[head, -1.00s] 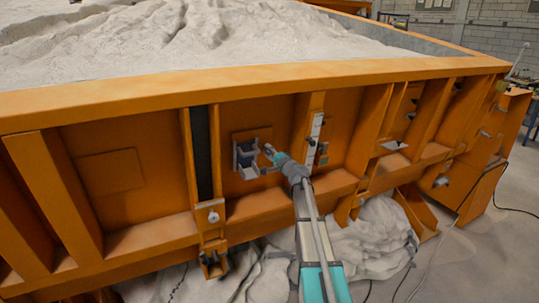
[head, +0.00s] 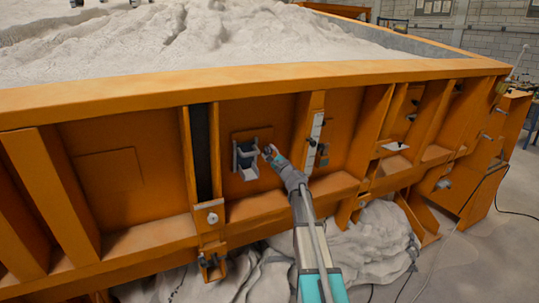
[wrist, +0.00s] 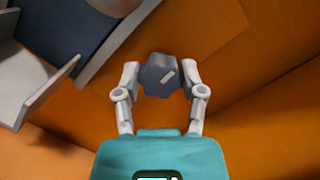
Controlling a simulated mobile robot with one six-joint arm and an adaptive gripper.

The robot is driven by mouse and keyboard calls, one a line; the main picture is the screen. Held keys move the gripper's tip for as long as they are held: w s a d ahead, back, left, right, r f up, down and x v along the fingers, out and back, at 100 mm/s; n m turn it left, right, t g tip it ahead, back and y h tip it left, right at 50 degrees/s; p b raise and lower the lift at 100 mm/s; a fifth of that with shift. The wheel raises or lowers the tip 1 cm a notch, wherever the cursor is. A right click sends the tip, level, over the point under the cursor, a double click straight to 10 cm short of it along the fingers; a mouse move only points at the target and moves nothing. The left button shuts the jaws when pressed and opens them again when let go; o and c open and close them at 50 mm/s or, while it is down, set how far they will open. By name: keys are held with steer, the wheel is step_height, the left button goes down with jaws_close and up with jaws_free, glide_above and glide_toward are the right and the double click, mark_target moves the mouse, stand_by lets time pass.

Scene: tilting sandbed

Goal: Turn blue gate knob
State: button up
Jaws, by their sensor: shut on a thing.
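In the head view my gripper (head: 268,152) is at the orange wall, just right of the small gate (head: 244,160), a dark plate in a grey metal frame with a chute. The knob is mostly hidden by my gripper there.
The orange sandbed wall (head: 110,220) has upright ribs beside the gate. A white ruler strip (head: 316,138) and a dark fitting are to the right. Sand (head: 200,35) fills the bed above. White sheeting (head: 360,240) lies below.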

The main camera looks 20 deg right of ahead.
steer(key=shift+m, duration=0.3)
steer(key=o, duration=1.1)
steer(key=shift+o, duration=0.2)
steer(key=shift+n, duration=0.5)
